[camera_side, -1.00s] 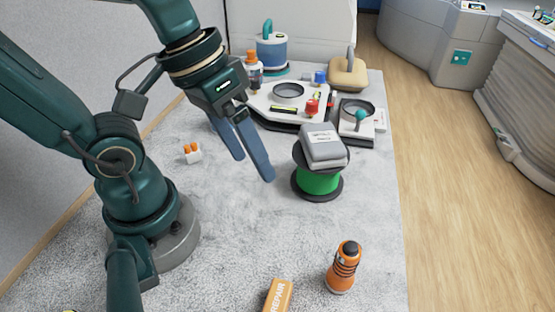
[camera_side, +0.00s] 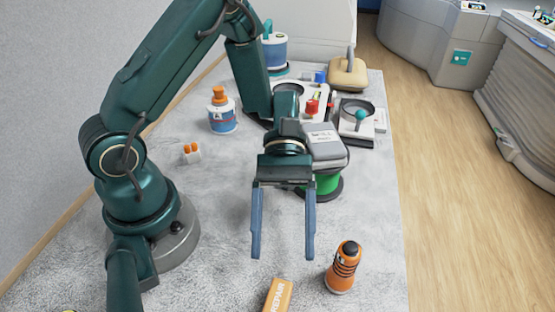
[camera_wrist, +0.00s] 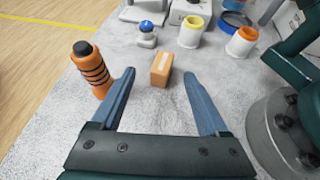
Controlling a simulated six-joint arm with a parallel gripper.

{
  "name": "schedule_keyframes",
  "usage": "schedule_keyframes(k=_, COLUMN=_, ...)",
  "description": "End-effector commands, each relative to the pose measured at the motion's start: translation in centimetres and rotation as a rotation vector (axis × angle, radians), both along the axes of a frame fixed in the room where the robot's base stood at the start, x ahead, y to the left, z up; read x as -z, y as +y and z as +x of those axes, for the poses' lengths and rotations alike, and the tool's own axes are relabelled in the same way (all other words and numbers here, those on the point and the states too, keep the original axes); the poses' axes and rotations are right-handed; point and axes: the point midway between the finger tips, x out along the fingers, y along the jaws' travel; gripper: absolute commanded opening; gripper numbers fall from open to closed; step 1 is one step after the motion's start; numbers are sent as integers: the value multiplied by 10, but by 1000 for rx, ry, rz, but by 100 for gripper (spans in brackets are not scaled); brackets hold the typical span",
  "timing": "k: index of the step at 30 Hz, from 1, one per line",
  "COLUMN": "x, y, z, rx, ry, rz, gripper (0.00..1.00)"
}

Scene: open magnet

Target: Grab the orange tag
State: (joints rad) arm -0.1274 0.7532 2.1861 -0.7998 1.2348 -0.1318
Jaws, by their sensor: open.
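The orange tag (camera_side: 278,296) is a small orange block with white lettering "REPAIR". It lies on the grey table at the bottom edge of the side view, which cuts it off. In the wrist view the tag (camera_wrist: 161,69) appears between and just beyond my fingertips, apart from both. My gripper (camera_side: 282,256) points down with its two blue fingers spread wide and nothing between them. In the side view its fingertips are just above the tag in the picture; their height over the table is hard to tell. The gripper (camera_wrist: 159,76) also shows in the wrist view.
An orange bottle with a black cap (camera_side: 342,267) stands close by, right of the tag. A green spool (camera_side: 328,184) carries a grey box (camera_side: 326,143). A white-blue bottle (camera_side: 222,117) stands behind. Yellow (camera_wrist: 190,32) and orange (camera_wrist: 241,43) cups stand beyond the tag.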

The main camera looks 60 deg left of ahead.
Motion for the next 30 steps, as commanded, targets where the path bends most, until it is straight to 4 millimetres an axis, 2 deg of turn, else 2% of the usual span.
schedule_keyframes(k=5, x=7, y=-3, z=-7, rx=-3, ry=40, rz=-6, gripper=78)
schedule_keyframes(k=16, x=25, y=-34, z=-28, rx=-2, ry=38, rz=-5, gripper=78)
schedule_keyframes(k=26, x=28, y=-38, z=-30, rx=-5, ry=36, rz=-4, gripper=78)
schedule_keyframes(k=27, x=28, y=-38, z=-30, rx=-5, ry=36, rz=-4, gripper=74)
schedule_keyframes(k=29, x=28, y=-38, z=-30, rx=-5, ry=36, rz=-4, gripper=51)
schedule_keyframes(k=30, x=28, y=-38, z=-30, rx=-5, ry=36, rz=-4, gripper=36)
